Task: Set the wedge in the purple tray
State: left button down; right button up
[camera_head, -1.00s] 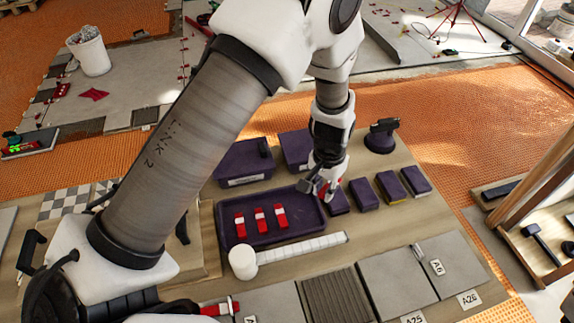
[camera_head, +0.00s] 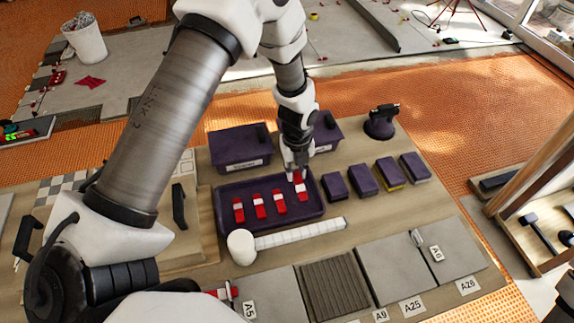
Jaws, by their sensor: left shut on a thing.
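The purple tray (camera_head: 312,213) lies on the work board in the middle of the view. Three red-and-white wedges stand in a row inside it: a left one (camera_head: 238,209), a middle one (camera_head: 259,205) and a right one (camera_head: 279,202). My left gripper (camera_head: 299,172) points down over the tray's right part, shut on another red-and-white wedge (camera_head: 301,190). This wedge is to the right of the row; I cannot tell whether it touches the tray floor. The fingers hide its top. My right gripper is not in view.
Purple bins (camera_head: 240,148) stand behind the tray, and several dark purple blocks (camera_head: 363,178) to its right. Grey tiles (camera_head: 398,268) are nearer, with a red piece (camera_head: 222,293) beside one.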

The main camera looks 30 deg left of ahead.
aim_at(296, 182)
pick_arm(q)
notch_tip(296, 182, down, 5)
jog(key=shift+w+f+p, duration=0.1)
jog(key=shift+f+p, duration=0.05)
jog(key=shift+p, duration=0.15)
jog(key=shift+f, duration=0.1)
jog(key=shift+f, duration=0.15)
jog(key=c, duration=1)
grip_release()
jog(key=shift+c, duration=0.2)
